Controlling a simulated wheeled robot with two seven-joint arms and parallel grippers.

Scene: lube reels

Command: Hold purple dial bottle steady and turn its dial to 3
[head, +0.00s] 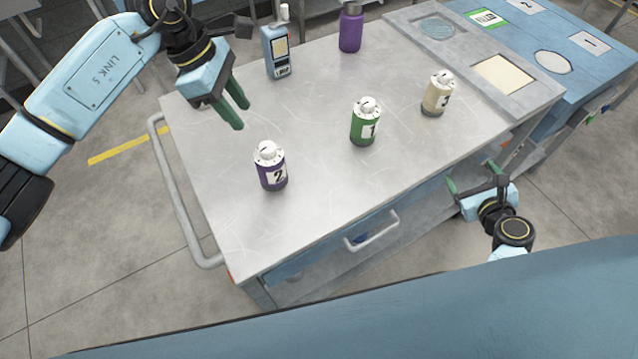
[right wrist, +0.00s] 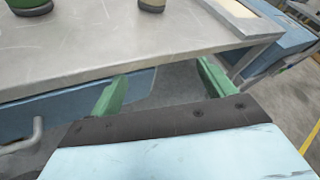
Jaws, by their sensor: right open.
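The purple dial bottle (head: 272,172) stands upright near the left front of the cart top. Its label reads 2 and it has a white dial cap (head: 267,152). My left gripper (head: 238,113) is above and behind the bottle, fingers pointing down towards the table, apart from it. The two green fingers look parted with nothing between them. My right gripper (head: 474,175) is beyond the cart's front edge, low and to the right, far from the bottle. In the right wrist view its green fingers (right wrist: 160,92) are wide apart and empty.
A green bottle (head: 365,122) labelled 1 and a cream bottle (head: 437,93) stand to the right. A blue handheld device (head: 277,52) and a purple flask (head: 350,28) stand behind. A grey tray (head: 545,84) lies at right. The cart (head: 215,180) has a front drawer handle (head: 372,232).

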